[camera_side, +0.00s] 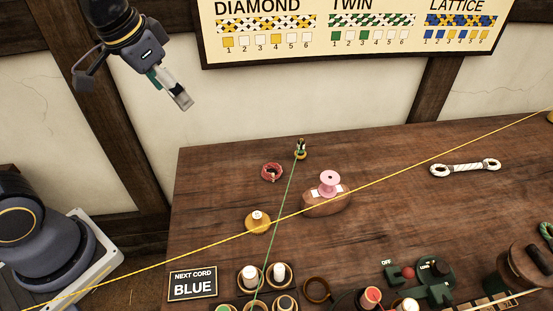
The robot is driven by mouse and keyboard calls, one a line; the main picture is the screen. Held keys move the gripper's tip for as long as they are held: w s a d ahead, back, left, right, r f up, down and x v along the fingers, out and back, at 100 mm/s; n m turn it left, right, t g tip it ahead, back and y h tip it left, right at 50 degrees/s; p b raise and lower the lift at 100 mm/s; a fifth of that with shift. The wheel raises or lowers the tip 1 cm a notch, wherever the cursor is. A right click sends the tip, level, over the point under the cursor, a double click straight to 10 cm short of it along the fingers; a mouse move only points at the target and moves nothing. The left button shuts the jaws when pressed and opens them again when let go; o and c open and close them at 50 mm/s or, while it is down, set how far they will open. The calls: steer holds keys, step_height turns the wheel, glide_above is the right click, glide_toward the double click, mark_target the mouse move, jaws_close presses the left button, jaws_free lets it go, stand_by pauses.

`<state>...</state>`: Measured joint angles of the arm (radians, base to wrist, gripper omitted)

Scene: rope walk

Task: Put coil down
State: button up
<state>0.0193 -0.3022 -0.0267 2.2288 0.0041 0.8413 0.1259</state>
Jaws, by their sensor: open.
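My gripper (178,97) hangs in the air at the upper left, in front of the wall and above the table's far left corner. It is open, and I see nothing held in it. A small red ring (264,173), which looks like a coil, lies on the wooden table (215,200) near its far left part. It is well below and to the right of my gripper, apart from it. Something small and pale shows in its middle, too small to tell. A green-and-white coil (546,231) is partly cut off at the right edge.
A yellow cord (400,175) crosses the table diagonally, and a green cord (283,213) runs from a post (300,148). A pink spool (330,179) stands on a wooden block. White looped rope (465,168) lies right. Bobbins, a sign (192,284) and controls (428,272) crowd the front.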

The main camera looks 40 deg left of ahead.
steer(key=s+a+n+t, duration=0.1)
steer(key=s+n, duration=0.1)
steer(key=s, duration=0.7)
steer(key=shift+s+a, duration=0.15)
steer(key=shift+s, duration=0.25)
